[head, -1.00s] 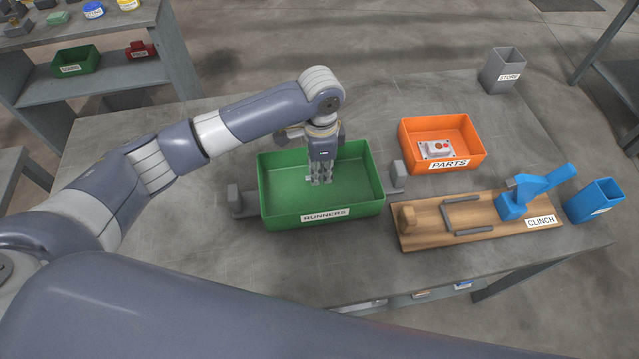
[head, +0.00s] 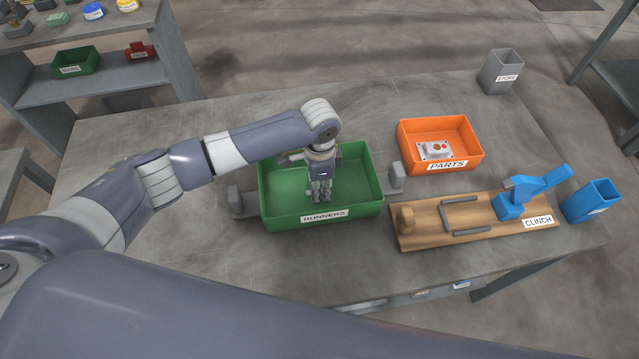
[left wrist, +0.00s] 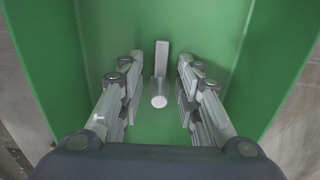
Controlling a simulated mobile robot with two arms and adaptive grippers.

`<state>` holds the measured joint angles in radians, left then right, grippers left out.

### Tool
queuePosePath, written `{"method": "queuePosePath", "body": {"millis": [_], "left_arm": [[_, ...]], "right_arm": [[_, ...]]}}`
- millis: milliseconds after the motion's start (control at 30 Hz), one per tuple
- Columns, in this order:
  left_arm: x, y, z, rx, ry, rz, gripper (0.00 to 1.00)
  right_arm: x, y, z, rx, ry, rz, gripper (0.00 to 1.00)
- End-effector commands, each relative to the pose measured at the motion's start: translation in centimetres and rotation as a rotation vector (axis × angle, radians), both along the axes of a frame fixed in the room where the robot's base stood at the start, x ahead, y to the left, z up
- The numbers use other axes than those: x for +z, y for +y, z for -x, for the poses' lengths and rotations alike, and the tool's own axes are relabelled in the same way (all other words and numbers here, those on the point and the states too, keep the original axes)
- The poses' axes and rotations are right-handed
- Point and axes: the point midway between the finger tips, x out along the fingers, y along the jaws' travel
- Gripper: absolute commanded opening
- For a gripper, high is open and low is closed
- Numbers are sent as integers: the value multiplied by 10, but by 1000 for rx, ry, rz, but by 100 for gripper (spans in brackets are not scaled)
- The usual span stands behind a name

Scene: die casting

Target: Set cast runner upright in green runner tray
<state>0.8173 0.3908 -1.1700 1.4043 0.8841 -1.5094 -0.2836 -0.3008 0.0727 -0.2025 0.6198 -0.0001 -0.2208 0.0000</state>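The green runner tray (head: 275,215), labelled RUNNERS, stands on the grey table. My left gripper (head: 320,198) points down inside it, in the tray's middle. In the left wrist view the grey cast runner (left wrist: 160,75) shows as a slim bar with a round end, inside the tray. It lies between the two fingers of my left gripper (left wrist: 158,95), with green gaps on both sides. The fingers are apart and do not visibly touch it. I cannot tell whether the runner is upright or lying. In the head view the gripper hides it. My right gripper is not in view.
The orange PARTS bin (head: 470,140) holds a pale casting (head: 436,150). A wooden board (head: 420,236) with a blue clamp (head: 525,195) is at the right, beside a blue container (head: 592,202). A grey STORE bin (head: 502,72) stands behind.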

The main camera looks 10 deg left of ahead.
Motion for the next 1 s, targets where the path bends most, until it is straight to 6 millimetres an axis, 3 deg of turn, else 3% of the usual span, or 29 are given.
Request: {"method": "queuePosePath", "body": {"millis": [300,433,800,1000], "left_arm": [[1,0,0,0,0,0,38],[11,0,-1,1,-2,2,38],[85,-1,-1,-1,-3,3,38],[114,-1,-1,0,0,1,38]], "right_arm": [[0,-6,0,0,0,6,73],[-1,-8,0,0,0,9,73],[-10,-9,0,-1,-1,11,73],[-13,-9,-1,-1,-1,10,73]]}}
